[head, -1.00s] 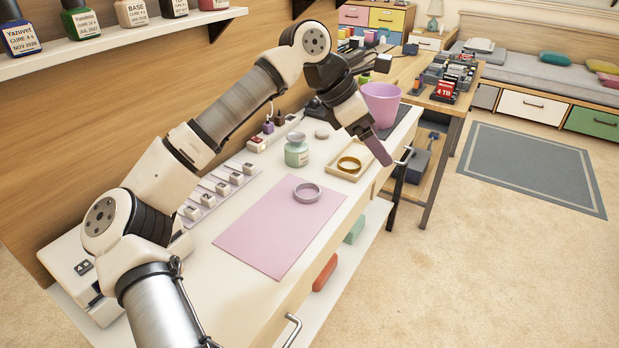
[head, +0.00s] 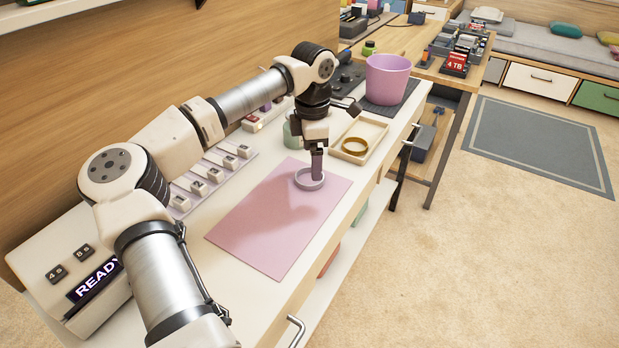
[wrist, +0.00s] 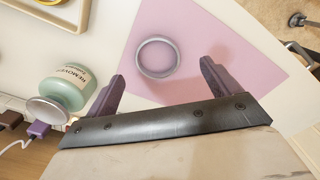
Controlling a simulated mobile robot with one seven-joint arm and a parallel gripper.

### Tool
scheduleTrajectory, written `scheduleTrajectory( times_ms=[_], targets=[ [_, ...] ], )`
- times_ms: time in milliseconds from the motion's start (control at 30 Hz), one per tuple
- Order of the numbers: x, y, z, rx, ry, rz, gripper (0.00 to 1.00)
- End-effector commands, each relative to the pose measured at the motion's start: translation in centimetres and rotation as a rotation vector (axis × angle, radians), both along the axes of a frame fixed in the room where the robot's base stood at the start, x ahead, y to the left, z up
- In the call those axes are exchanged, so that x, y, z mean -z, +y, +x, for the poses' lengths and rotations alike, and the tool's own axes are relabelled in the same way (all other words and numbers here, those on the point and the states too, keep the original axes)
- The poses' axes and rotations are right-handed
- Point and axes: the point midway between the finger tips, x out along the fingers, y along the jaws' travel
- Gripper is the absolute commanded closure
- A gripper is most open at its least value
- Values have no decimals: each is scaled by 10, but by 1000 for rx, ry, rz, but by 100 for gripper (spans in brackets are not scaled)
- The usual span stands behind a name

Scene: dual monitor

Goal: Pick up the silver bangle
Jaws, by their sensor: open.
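The silver bangle (head: 309,181) lies flat on the pink mat (head: 262,232), near the mat's far end. In the wrist view the bangle (wrist: 158,72) lies beyond my open fingertips, nearer the left one. My gripper (head: 317,176) points down over the bangle in the head view. In the wrist view the two purple fingers of my gripper (wrist: 164,76) are wide apart with nothing between them. Part of the bangle is hidden behind a finger in the head view. I cannot tell the exact height of the fingertips above the mat.
A green remover bottle (wrist: 64,88) stands close to my left finger in the wrist view. A wooden tray (head: 376,134) with a gold bangle (head: 355,146) and a pink pot (head: 388,78) stand farther back. The near part of the mat is bare.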

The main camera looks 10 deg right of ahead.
Motion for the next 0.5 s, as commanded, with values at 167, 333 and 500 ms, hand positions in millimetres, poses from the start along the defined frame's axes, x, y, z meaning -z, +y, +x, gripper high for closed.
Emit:
scheduleTrajectory(
  times_ms=[167,333,500],
  targets=[
    [10,1,1,-1,1,-1,11],
    [34,5,5,-2,4,-2,11],
    [53,5,4,0,2,-1,11]
  ],
)
